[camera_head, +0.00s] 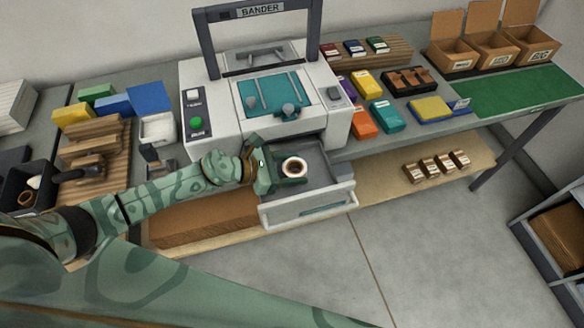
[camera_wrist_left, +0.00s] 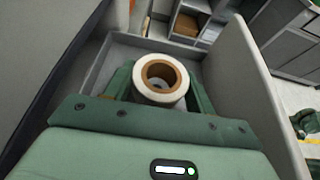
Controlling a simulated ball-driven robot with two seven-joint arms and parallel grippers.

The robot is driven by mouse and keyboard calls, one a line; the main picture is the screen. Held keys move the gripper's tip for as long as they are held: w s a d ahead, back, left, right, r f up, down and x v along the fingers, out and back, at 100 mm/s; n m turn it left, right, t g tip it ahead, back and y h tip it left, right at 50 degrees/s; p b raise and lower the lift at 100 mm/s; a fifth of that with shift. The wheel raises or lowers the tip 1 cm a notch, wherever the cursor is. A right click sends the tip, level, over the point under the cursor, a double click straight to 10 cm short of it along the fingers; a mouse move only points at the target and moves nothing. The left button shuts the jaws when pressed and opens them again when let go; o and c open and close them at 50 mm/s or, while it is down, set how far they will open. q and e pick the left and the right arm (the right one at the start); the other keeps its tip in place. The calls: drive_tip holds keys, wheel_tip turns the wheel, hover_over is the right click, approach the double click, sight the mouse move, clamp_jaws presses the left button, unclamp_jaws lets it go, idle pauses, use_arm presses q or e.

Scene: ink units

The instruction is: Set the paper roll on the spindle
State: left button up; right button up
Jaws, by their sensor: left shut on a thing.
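The paper roll (camera_head: 293,161), white with a brown core, is upright at the open drawer (camera_head: 306,213) of the sander machine. It also shows in the left wrist view (camera_wrist_left: 160,99), seen down into its hollow core. My left gripper (camera_head: 288,171) is shut on the roll, one green finger on each side, within the drawer's walls. I cannot tell whether the roll touches the drawer floor. I cannot make out the spindle; it may be hidden by the roll or gripper. My right gripper is not in view.
The machine (camera_head: 230,132) stands behind the drawer. A lower shelf (camera_head: 390,190) holds several small blocks. Coloured boxes and a green mat (camera_head: 525,92) lie on the bench at right. Wooden boards and colored blocks stand at left. The floor in front is clear.

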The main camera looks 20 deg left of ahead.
use_arm(q)
drive_tip(key=shift+f+b, duration=0.85)
idle(0.7)
drive_tip(key=o, duration=0.7)
drive_tip(key=shift+v, duration=2.55)
drive_tip(key=v, duration=0.6)
